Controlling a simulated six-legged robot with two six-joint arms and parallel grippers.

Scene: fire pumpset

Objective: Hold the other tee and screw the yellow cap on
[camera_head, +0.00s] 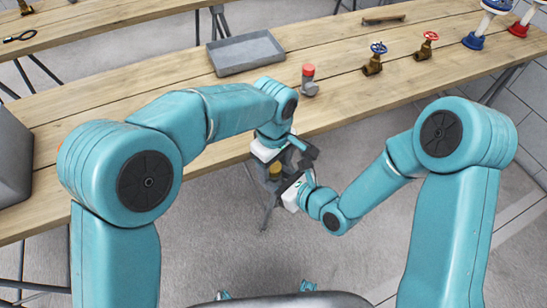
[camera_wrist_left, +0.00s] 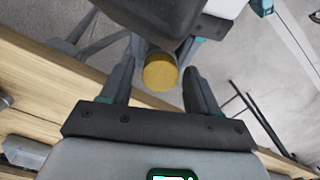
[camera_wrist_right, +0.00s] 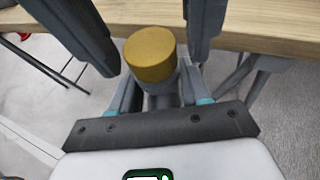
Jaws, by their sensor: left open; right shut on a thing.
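The yellow cap (camera_head: 275,169) sits on top of a grey tee (camera_wrist_right: 163,96), which is mostly hidden. My right gripper (camera_wrist_right: 157,78) is shut on the tee, holding it in the air in front of the table. My left gripper (camera_head: 287,165) is open. Its fingers stand on either side of the yellow cap, with gaps visible in the right wrist view (camera_wrist_right: 148,28). The cap also shows between the left fingers in the left wrist view (camera_wrist_left: 160,72). I cannot tell how far the cap is threaded. A grey tee with a red cap (camera_head: 308,80) stands on the table.
The wooden table (camera_head: 360,100) runs behind my grippers, its front edge close to them. A grey tray (camera_head: 245,54) lies on it. Valves with a blue wheel (camera_head: 375,60) and a red wheel (camera_head: 427,45) stand to the right. Open floor lies below my grippers.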

